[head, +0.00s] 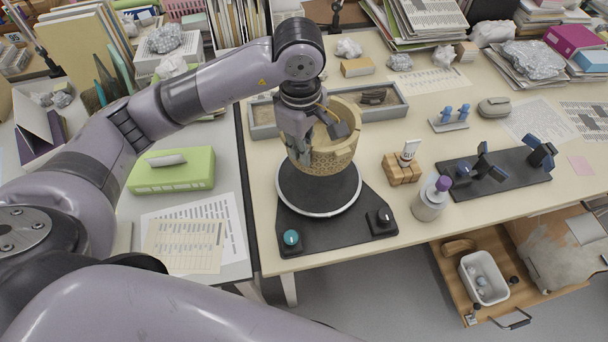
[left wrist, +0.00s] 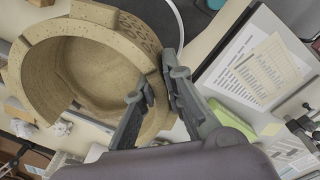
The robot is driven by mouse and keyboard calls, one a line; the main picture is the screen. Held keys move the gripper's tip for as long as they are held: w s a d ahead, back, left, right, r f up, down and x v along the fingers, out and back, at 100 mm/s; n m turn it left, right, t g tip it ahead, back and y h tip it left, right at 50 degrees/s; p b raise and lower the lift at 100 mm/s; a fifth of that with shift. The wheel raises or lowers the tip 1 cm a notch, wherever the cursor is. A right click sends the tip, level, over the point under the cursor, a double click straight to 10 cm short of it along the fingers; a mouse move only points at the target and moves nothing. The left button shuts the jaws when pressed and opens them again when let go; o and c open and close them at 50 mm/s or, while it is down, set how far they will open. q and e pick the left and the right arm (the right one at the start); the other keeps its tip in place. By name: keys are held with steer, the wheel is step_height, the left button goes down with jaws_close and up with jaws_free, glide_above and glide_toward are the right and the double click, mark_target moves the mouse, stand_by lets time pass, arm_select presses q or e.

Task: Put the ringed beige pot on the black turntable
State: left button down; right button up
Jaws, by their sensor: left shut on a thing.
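The beige pot (head: 338,157) has a thick rim with a gap in it and bands of small marks around its outside. The left wrist view looks into its hollow inside (left wrist: 90,72). My left gripper (head: 321,136) is shut on the pot's wall, one finger inside and one outside, as the left wrist view shows (left wrist: 160,86). The black turntable (head: 318,197) has a white edge and sits on a dark base. The pot is over its far part and hides it there. I cannot tell whether the pot touches the disc. My right gripper is out of view.
A teal knob (head: 291,238) and a black knob (head: 384,217) stand on the base's front corners. A grey tray (head: 262,118) lies behind the pot. Wooden blocks (head: 402,170) and a purple-capped bottle (head: 431,201) stand to the right. A green box (head: 172,172) is at left.

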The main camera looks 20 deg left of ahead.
arm_select(q)
step_height(320, 180, down, 11)
steer(key=shift+r+p, duration=0.2)
steer(key=shift+p, duration=0.45)
steer(key=shift+f, duration=0.15)
steer(key=c, duration=1.7)
jaws_free()
